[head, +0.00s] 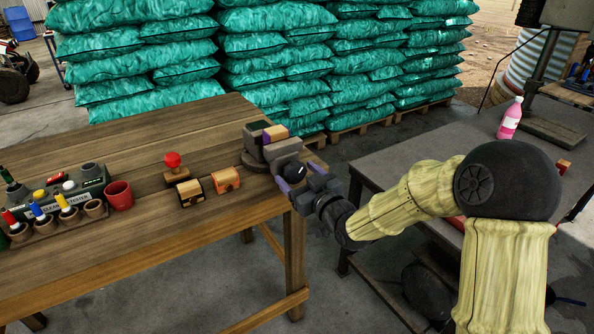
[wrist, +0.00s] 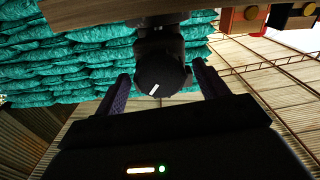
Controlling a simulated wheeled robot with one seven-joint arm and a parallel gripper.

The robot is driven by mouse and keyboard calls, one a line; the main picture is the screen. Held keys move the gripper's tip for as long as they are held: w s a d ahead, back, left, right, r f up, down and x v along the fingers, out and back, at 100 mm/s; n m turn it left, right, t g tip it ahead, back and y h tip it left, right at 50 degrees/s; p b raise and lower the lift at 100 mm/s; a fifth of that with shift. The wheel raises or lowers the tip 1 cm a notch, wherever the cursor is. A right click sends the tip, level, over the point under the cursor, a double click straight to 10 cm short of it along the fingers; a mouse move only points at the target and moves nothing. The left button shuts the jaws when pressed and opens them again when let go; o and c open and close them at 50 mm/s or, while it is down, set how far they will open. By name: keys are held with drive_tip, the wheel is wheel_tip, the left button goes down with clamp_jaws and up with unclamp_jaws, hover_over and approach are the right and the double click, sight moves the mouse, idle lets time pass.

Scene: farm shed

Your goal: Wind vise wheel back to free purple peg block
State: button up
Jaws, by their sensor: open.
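The grey vise (head: 254,158) stands on the right end of the wooden table. A tan block with a purple side (head: 275,133) sits at its jaws; whether they grip it cannot be told. The vise's black wheel (head: 294,171) faces my arm. In the wrist view the wheel (wrist: 160,76) is a dark round knob with a white mark, lower left of its centre. My gripper (head: 293,180) is open, with a purple-tipped finger on either side of the wheel. In the wrist view my gripper (wrist: 162,85) shows a gap between each finger and the wheel.
On the wooden table (head: 130,240), two small wooden boxes (head: 225,179) (head: 190,192), a red-knobbed stand (head: 174,168), a red cup (head: 119,195) and a rack of markers (head: 60,213) stand left of the vise. A grey bench (head: 420,160) with a pink bottle (head: 510,118) is at right.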

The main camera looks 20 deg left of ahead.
drive_tip(key=m+p, duration=0.2)
drive_tip(key=m, duration=0.2)
drive_tip(key=shift+r, duration=0.1)
drive_tip(key=m+p, duration=0.1)
drive_tip(key=m, duration=0.2)
drive_tip(key=shift+d+m, duration=0.1)
drive_tip(key=shift+m, duration=0.3)
drive_tip(key=m+p, duration=0.2)
drive_tip(key=m, duration=0.1)
drive_tip(key=shift+m, duration=0.3)
drive_tip(key=m+p, duration=0.1)
drive_tip(key=m, duration=0.2)
drive_tip(key=shift+s+m+p, duration=0.1)
drive_tip(key=shift+m+p, duration=0.3)
drive_tip(key=m+p, duration=0.2)
drive_tip(key=m, duration=0.3)
drive_tip(key=shift+d+m, duration=0.1)
drive_tip(key=shift+m, duration=0.2)
drive_tip(key=m+p, duration=0.1)
drive_tip(key=m, duration=0.3)
drive_tip(key=shift+m, duration=0.3)
drive_tip(key=shift+c, duration=0.4)
